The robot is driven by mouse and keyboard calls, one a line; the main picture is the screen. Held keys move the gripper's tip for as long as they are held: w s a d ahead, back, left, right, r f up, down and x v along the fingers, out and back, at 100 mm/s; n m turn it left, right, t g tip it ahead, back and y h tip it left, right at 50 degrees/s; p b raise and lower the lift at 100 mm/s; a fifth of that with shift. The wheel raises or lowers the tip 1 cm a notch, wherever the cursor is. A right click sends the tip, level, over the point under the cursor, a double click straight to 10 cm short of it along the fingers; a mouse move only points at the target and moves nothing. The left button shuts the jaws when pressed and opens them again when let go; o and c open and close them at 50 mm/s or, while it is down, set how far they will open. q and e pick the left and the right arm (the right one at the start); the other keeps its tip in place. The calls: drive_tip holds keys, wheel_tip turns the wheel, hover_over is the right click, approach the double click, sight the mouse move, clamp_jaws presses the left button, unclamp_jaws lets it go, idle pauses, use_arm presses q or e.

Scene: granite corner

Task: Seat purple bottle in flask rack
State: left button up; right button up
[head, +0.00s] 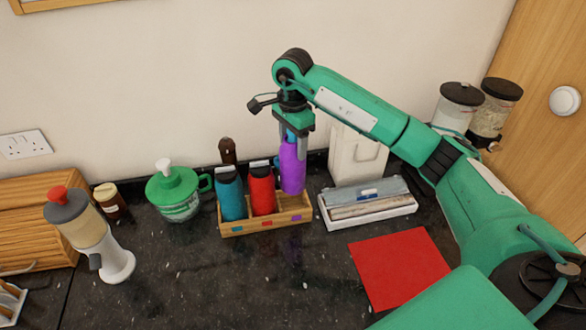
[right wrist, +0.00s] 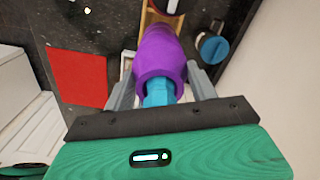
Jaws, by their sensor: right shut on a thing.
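The purple bottle (head: 292,170) is upright in my right gripper (head: 298,133), held near its blue top. The right wrist view shows the purple bottle (right wrist: 161,52) between the grey fingers of that gripper (right wrist: 162,82). The wooden flask rack (head: 265,225) stands on the dark counter, with teal, red and purple squares on its front. The bottle's base is at the rack's right compartment, above the purple square, and sits higher than the neighbouring bottles. I cannot tell whether its base is inside the rim. My left gripper is not in view.
A teal bottle (head: 231,198) and a red bottle (head: 261,190) fill the other compartments. A brown bottle (head: 227,150) is behind. A red mat (head: 400,266) lies front right; the front middle counter is clear.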

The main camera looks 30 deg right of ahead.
sight(293, 172)
wheel_tip(293, 172, down, 6)
drive_tip(key=shift+r+p, duration=0.1)
drive_tip(key=shift+p, duration=0.9)
wheel_tip(293, 172, down, 4)
drive_tip(key=shift+f+p, duration=0.1)
drive_tip(key=shift+p, duration=0.75)
drive_tip(key=shift+f, duration=0.15)
drive_tip(key=shift+f+b, duration=0.15)
drive_tip(key=shift+b, duration=0.15)
drive_tip(key=o, duration=1.4)
drive_tip(key=shift+c, duration=0.2)
